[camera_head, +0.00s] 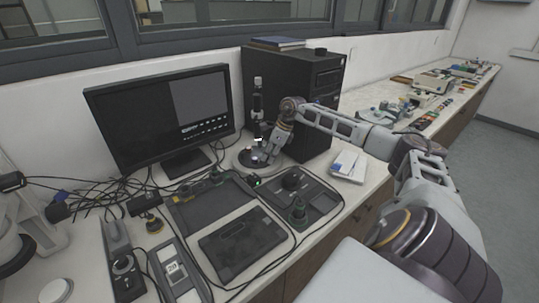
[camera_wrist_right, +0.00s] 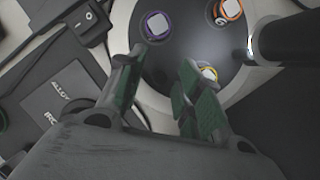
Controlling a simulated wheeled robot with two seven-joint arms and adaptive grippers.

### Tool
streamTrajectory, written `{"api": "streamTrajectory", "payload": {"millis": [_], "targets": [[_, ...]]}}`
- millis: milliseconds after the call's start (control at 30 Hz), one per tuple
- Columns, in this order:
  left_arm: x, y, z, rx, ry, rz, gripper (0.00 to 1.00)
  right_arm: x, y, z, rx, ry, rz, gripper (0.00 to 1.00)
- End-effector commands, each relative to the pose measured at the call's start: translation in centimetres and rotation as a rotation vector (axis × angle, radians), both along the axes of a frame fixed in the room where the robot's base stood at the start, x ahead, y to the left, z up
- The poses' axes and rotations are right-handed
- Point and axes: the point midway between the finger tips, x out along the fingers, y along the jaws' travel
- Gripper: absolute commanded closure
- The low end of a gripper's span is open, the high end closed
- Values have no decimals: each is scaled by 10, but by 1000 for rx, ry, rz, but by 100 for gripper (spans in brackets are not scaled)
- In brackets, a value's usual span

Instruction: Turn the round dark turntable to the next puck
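The round dark turntable (camera_wrist_right: 187,45) fills the upper middle of the right wrist view, with a pale rim around it. On it sit a purple-ringed puck (camera_wrist_right: 157,26), an orange-ringed puck (camera_wrist_right: 228,10) and a yellow-ringed puck (camera_wrist_right: 209,73), each with a light top. My right gripper (camera_wrist_right: 158,78) is open above the turntable, its green-padded fingers apart. The right finger lies beside the yellow-ringed puck and hides part of it; I cannot tell whether they touch. In the head view my right gripper (camera_head: 267,146) is small over the turntable (camera_head: 249,158). My left gripper is not in view.
A dark upright instrument (camera_head: 257,100) rises beside the turntable; a black column (camera_wrist_right: 290,40) shows at right in the wrist view. A black computer tower (camera_head: 300,75) stands behind my right arm. A monitor (camera_head: 160,115), cables and control boxes (camera_head: 243,247) crowd the bench.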

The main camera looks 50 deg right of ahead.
Motion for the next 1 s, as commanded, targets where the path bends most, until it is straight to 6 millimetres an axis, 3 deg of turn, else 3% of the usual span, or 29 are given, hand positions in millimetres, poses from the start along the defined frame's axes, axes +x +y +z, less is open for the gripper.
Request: {"api": "streamTrajectory", "payload": {"millis": [200,467,1000], "targets": [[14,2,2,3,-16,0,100,0,0,0,0,1,0,65],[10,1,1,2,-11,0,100,0,0,11,0,0,0,65],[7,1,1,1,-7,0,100,0,0,77,0,-2,1,65]]}}
